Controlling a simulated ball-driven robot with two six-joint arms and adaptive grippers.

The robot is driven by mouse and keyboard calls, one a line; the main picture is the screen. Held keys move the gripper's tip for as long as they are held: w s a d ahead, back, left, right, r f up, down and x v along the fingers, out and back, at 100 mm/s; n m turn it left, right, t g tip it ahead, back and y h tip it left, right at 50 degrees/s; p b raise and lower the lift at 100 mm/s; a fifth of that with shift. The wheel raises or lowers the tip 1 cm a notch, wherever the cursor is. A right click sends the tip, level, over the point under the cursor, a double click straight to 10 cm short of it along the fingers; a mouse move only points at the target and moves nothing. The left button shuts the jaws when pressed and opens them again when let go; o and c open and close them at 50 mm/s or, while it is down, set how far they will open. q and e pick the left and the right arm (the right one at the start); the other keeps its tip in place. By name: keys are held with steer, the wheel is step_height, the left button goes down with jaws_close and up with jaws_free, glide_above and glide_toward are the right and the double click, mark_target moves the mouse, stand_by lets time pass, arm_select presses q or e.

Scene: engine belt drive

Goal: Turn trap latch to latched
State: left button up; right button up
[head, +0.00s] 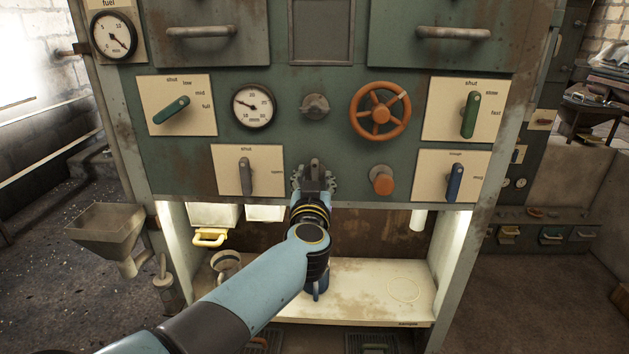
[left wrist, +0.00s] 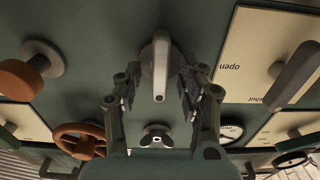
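A grey lever (head: 315,166) stands on the green panel between the left switch plate and the orange knob. I take it for the trap latch, though no label shows on it. In the left wrist view the lever (left wrist: 160,66) has a pale front edge and lies between my fingers. My left gripper (head: 315,181) is at the lever, largely covering it in the head view. In the left wrist view the gripper (left wrist: 158,88) is open, one finger on each side of the lever. The right finger is nearer; I cannot tell if it touches. My right gripper is out of view.
A lever plate (head: 247,171) lies left of the gripper, an orange knob (head: 381,180) right of it. A grey wing knob (head: 314,106) and orange handwheel (head: 381,114) are above. Below, a pale shelf (head: 365,290) sits in an open bay. A metal hopper (head: 105,229) is at left.

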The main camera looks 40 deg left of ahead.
arm_select(q)
steer(key=shift+c, duration=0.5)
jaws_close()
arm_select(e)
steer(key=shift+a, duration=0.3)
arm_select(q)
steer(key=shift+n, duration=0.3)
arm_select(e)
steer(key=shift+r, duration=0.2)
arm_select(q)
steer(key=n+p, duration=0.1)
steer(key=n, duration=0.1)
steer(key=shift+n+p, duration=0.35)
steer(key=shift+n, duration=0.05)
steer(key=n, duration=0.3)
steer(key=shift+s+a+n+p, duration=0.1)
steer(key=shift+n+p, duration=0.2)
steer(key=shift+n, duration=0.1)
steer(key=n, duration=0.5)
steer(key=shift+f, duration=0.15)
steer(key=n+b, duration=0.1)
steer(key=n, duration=0.4)
steer(key=shift+f, duration=0.1)
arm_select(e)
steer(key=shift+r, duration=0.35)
arm_select(q)
steer(key=shift+n, duration=0.5)
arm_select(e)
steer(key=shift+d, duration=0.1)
